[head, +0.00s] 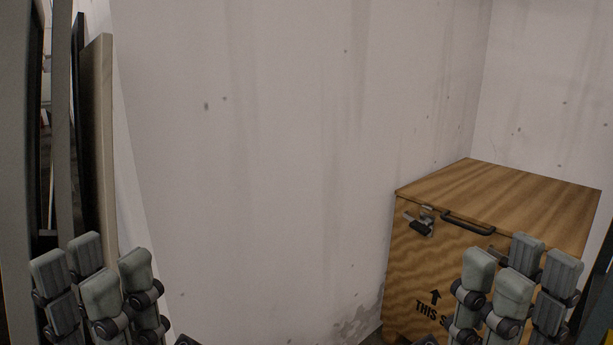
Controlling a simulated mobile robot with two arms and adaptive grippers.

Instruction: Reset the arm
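My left gripper (100,285) is at the bottom left of the head view, with its grey padded fingers pointing up. The fingers stand apart and nothing shows between them. My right gripper (517,280) is at the bottom right, also with its fingers up and apart, and no object shows in it. Its fingers overlap the front of a wooden crate in the picture; I cannot tell how far apart they are in depth. The lower parts of both grippers are cut off by the frame edge.
The wooden crate (500,195), with a metal latch (418,222) and black handle (467,222), stands in the right corner. A stained white wall (270,150) fills the middle. Upright panels (97,140) stand at the left edge. No object shows between my grippers.

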